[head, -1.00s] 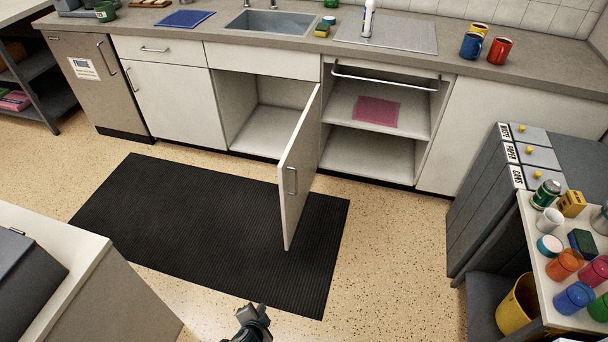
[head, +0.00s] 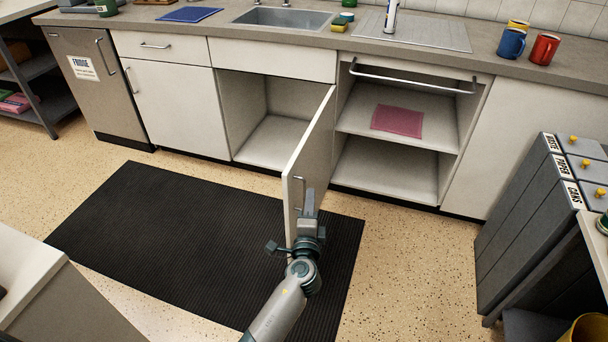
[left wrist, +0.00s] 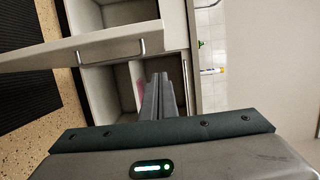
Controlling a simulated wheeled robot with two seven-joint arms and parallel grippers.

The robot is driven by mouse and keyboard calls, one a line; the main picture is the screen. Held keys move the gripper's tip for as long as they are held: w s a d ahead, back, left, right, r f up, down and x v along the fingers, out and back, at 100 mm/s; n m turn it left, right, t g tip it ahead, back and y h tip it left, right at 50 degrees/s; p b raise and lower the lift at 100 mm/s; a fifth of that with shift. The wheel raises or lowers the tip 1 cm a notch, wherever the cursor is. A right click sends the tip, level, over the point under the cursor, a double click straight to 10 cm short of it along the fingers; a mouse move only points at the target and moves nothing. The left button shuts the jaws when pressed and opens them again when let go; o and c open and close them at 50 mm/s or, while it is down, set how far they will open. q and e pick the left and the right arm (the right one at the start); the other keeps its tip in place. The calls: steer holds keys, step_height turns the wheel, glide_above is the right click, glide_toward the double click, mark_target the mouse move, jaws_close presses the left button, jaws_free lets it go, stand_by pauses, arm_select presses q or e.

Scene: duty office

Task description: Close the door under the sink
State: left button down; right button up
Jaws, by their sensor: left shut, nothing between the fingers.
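The white cabinet door (head: 317,150) under the sink (head: 283,17) stands wide open, hinged on its right side and swung out over the mat. Its opening (head: 272,125) shows an empty interior. The door has a bar handle, which shows in the left wrist view (left wrist: 142,48). My left gripper (head: 309,202) is shut and empty. In the head view it overlaps the door's lower front part near the handle. My right gripper is not in view.
A black ribbed mat (head: 180,235) lies on the speckled floor. Right of the door is an open shelf unit with a pink cloth (head: 397,120) and a towel rail (head: 410,78). Grey bins (head: 530,220) stand at the right; a white-topped unit (head: 35,270) is at the lower left.

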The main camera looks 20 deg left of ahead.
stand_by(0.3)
arm_select(q)
steer(key=w+a+p, duration=0.1)
steer(key=w+a, duration=0.5)
steer(key=w, duration=0.4)
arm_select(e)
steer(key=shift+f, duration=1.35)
arm_select(q)
steer(key=shift+a, duration=0.2)
